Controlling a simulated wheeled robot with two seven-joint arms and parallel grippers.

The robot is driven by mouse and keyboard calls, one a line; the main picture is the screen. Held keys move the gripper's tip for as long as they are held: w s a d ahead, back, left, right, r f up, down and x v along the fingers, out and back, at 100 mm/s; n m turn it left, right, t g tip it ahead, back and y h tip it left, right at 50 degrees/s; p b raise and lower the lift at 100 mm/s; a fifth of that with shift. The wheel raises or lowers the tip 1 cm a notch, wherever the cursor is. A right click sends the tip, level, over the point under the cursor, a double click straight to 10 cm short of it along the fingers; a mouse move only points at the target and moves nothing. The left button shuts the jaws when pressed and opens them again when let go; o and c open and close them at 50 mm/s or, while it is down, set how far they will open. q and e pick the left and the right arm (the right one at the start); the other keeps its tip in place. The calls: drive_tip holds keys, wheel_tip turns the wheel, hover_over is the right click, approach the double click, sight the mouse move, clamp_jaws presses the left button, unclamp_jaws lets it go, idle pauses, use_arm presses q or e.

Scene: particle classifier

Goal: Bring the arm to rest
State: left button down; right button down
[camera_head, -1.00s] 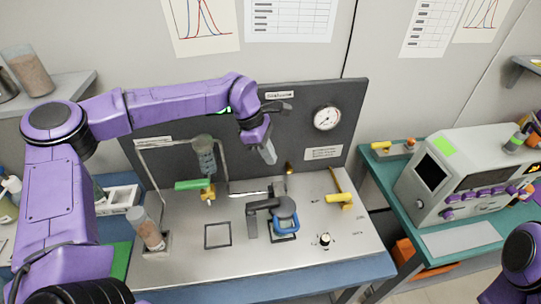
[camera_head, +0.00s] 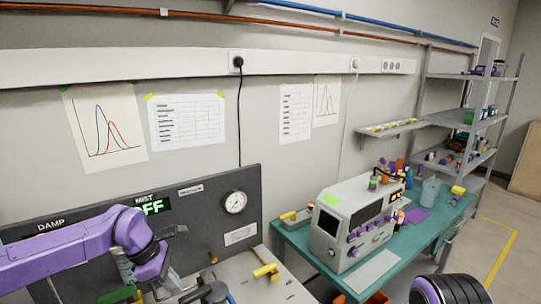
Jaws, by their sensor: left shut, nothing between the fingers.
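My left arm (camera_head: 60,250) is purple and reaches in from the left edge in front of the dark panel. My left gripper (camera_head: 170,284) points down at its end, above the metal worktop, and is shut with nothing held. It is partly cut off near the bottom edge, and its distance above the worktop is hard to judge. A purple and black part of my right arm (camera_head: 450,290) shows at the bottom right; the right gripper is out of view.
The dark panel (camera_head: 205,200) has a round gauge (camera_head: 235,202) and a lit OFF sign (camera_head: 154,207). A yellow-handled valve (camera_head: 266,271) and a blue-grey device (camera_head: 208,292) sit on the metal worktop. A teal table (camera_head: 320,255) with a grey instrument (camera_head: 325,237) stands to the right.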

use_arm(q)
drive_tip(key=s+a+f+m+y, duration=0.15)
drive_tip(key=s+f+y, duration=0.35)
drive_tip(key=f, duration=0.6)
drive_tip(key=s+f+m+y, duration=0.35)
drive_tip(key=s+f, duration=0.45)
drive_tip(key=f, duration=0.3)
drive_tip(key=s+a+f+m+t, duration=0.1)
drive_tip(key=s+a+f+m, duration=0.15)
drive_tip(key=s, duration=0.45)
drive_tip(key=s+a+f+m, duration=0.1)
drive_tip(key=s+f+m, duration=0.15)
drive_tip(key=s, duration=0.45)
drive_tip(key=s+a+f+m+t, duration=0.1)
drive_tip(key=s+a+f+m, duration=0.1)
drive_tip(key=s+m, duration=0.35)
wheel_tip(320, 180, down, 15)
drive_tip(key=n+b, duration=0.2)
drive_tip(key=b, duration=1.2)
drive_tip(key=shift+s+h+b, duration=0.25)
drive_tip(key=shift+h+b, duration=0.1)
drive_tip(key=shift+b, duration=0.05)
